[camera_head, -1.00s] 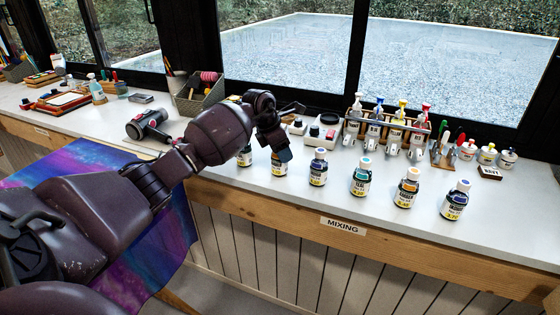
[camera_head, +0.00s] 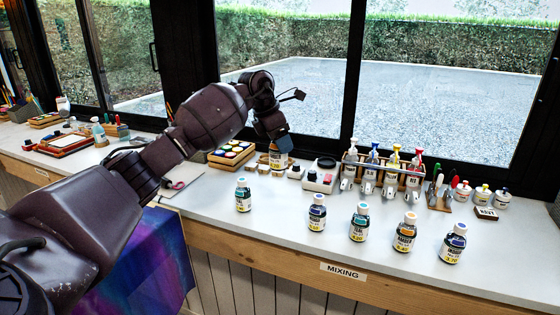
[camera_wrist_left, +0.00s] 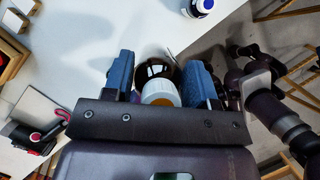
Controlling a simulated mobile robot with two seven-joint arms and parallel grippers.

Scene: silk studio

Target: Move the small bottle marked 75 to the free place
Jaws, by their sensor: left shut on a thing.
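In the left wrist view, the bottle's white cap (camera_wrist_left: 160,92) and dark brown glass show between the blue fingers. Its number cannot be read. Several small bottles stand in a front row: a teal-dark one (camera_head: 243,195), a blue one (camera_head: 317,212), a teal one (camera_head: 359,222), an amber one (camera_head: 405,232) and an indigo one (camera_head: 453,243). A gap lies between the first two.
A paint tray (camera_head: 232,154) stands left of the held bottle. A MIXING sign (camera_head: 343,271) is on the counter's front edge.

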